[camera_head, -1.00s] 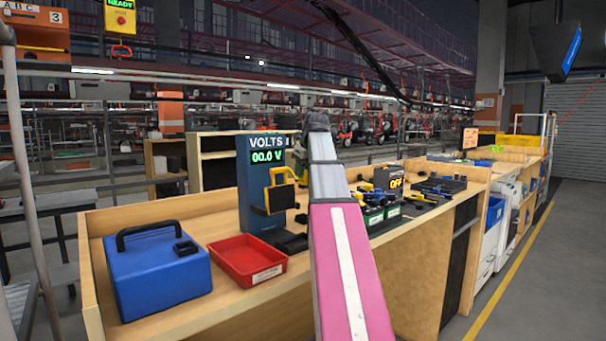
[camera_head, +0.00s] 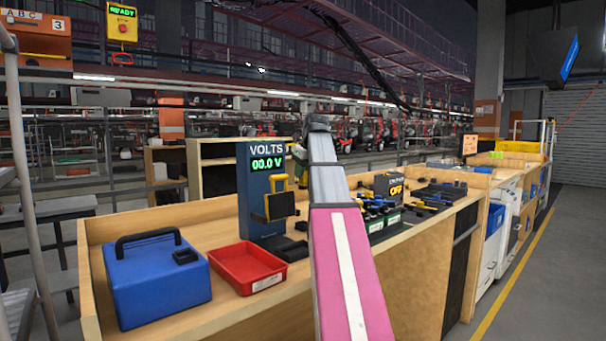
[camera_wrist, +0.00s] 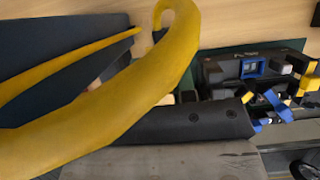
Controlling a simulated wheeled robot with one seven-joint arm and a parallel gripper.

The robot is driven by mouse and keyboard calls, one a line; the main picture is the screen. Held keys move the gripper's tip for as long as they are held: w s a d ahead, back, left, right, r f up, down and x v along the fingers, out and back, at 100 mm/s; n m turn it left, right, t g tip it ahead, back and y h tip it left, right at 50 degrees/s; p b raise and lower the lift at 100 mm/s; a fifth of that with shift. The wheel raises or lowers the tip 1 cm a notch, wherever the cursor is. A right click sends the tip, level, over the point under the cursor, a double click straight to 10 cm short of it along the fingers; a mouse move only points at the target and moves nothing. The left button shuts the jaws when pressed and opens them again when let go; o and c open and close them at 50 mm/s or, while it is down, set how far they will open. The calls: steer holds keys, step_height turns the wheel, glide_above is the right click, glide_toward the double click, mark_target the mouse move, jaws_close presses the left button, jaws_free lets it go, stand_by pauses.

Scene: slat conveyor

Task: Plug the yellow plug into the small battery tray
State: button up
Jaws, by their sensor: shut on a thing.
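In the wrist view a thick yellow cable (camera_wrist: 130,98) curves across the left and middle, close to the camera, and hides much behind it. My gripper (camera_wrist: 245,122) shows as dark and grey parts along the bottom; it is shut, and I take the held thing to be the yellow plug, whose body I cannot make out. Beyond it at the right is a black battery unit (camera_wrist: 220,72) with blue and yellow connectors. In the head view my arm hides most of the gripper. Small black battery trays with green fronts (camera_head: 376,225) stand right of my arm on the bench; which one is the small battery tray is unclear.
A blue voltmeter stand (camera_head: 256,205) reading 00.0 V stands left of my arm. A red bin (camera_head: 246,270) and a blue case (camera_head: 150,285) are on the bench's left. A box reading OFF (camera_head: 385,183) and a black tray (camera_head: 440,190) lie behind the trays.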

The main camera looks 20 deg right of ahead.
steer(key=s+d, duration=0.1)
steer(key=d, duration=1.8)
stand_by(0.3)
steer(key=shift+d, duration=0.15)
